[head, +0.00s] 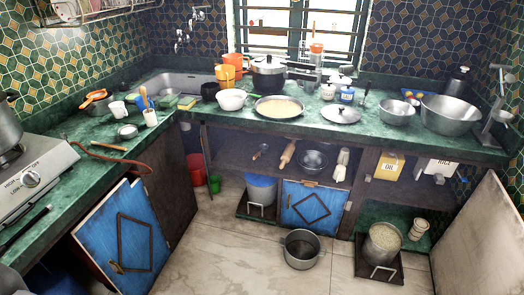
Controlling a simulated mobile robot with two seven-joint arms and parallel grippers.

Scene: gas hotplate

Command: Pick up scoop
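A small scoop-like item (260,151) shows on the shelf under the back counter, left of a rolling pin (287,155). It is too small for me to be sure that it is the scoop. An orange utensil (95,97) lies on the left counter, and I cannot tell its exact kind. Neither of my grippers is in view.
The green counter (95,148) runs along the left and back, with a gas hotplate (33,180) at left. A wide pan (279,107) and steel bowls (450,113) stand at the back. A pot (301,249) stands on the floor; tiles (222,245) left of it are clear.

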